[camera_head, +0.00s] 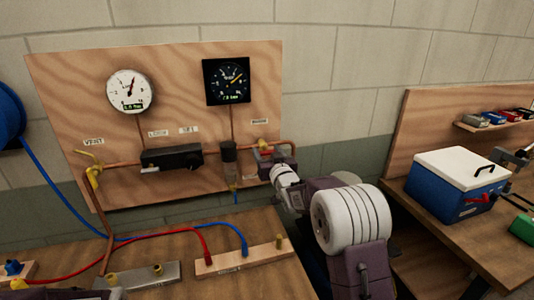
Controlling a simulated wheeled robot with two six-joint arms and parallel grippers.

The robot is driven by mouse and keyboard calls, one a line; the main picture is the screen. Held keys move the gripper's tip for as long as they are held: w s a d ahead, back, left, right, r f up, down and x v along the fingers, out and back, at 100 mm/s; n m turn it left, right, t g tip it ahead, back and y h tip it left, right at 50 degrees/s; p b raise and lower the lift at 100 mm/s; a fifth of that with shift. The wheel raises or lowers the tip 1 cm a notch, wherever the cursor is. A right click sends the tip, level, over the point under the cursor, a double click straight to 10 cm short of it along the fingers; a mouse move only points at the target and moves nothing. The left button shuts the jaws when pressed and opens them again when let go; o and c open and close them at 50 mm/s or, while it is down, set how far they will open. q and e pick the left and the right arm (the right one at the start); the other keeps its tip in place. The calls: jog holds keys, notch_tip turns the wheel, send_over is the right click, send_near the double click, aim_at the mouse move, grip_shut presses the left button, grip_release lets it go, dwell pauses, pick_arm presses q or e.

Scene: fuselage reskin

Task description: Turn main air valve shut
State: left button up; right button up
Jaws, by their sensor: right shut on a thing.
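A copper pipe (276,141) runs along the plywood board (200,75) and bends down at its right end. My right gripper (266,163) is at that end, shut on what looks like the main air valve handle. A small yellow part (264,149) and some red show at the fingers. The gripper hides most of the valve, so its angle cannot be told. A small label sits just above it.
A white round gauge (130,91) and a black square gauge (227,81) are on the board. A black regulator (172,158) sits below. Red hose (150,237) and blue hose (60,192) cross the bench. A blue box with white lid (460,170) stands right.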

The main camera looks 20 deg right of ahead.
pick_arm(q)
jog(key=shift+f, duration=0.2)
jog(key=shift+f+b, duration=0.7)
jog(key=shift+b, duration=0.1)
pick_arm(e)
jog(key=m, duration=0.3)
jog(key=shift+f, duration=0.1)
pick_arm(q)
jog(key=shift+f+b, duration=0.6)
pick_arm(e)
jog(key=m, duration=0.5)
jog(key=shift+d, duration=0.15)
pick_arm(q)
jog(key=shift+f, duration=0.2)
pick_arm(e)
jog(key=m, duration=0.4)
jog(key=shift+m, duration=0.3)
jog(key=m, duration=0.4)
jog(key=shift+f+m, duration=0.15)
jog(key=shift+m, duration=0.55)
jog(key=o, duration=1.4)
jog(key=shift+c, duration=0.2)
pick_arm(q)
jog(key=shift+r, duration=0.1)
pick_arm(e)
jog(key=shift+s+d, duration=0.1)
jog(key=shift+d, duration=0.05)
